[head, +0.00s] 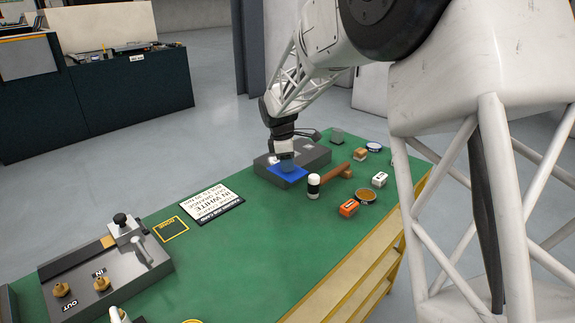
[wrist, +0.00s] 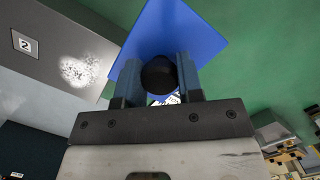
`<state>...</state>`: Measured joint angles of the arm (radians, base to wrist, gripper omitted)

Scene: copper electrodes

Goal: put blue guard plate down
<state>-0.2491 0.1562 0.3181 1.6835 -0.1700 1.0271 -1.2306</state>
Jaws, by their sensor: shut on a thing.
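The blue guard plate (head: 287,173) is at my gripper in the head view, over the near edge of a dark grey block at the far part of the green table. In the wrist view the blue plate (wrist: 180,35) spreads out beyond the fingers, with a round black knob (wrist: 158,75) between them. My gripper (head: 285,155) points down and is shut on the plate's knob; the fingers (wrist: 158,82) stand on both sides of it. I cannot tell whether the plate touches the surface beneath it.
The grey block (head: 318,155) carries a "2" label (wrist: 25,44) and a speckled white patch. A white sign (head: 212,206) and a grey fixture (head: 105,270) are left. Green table between is partly clear.

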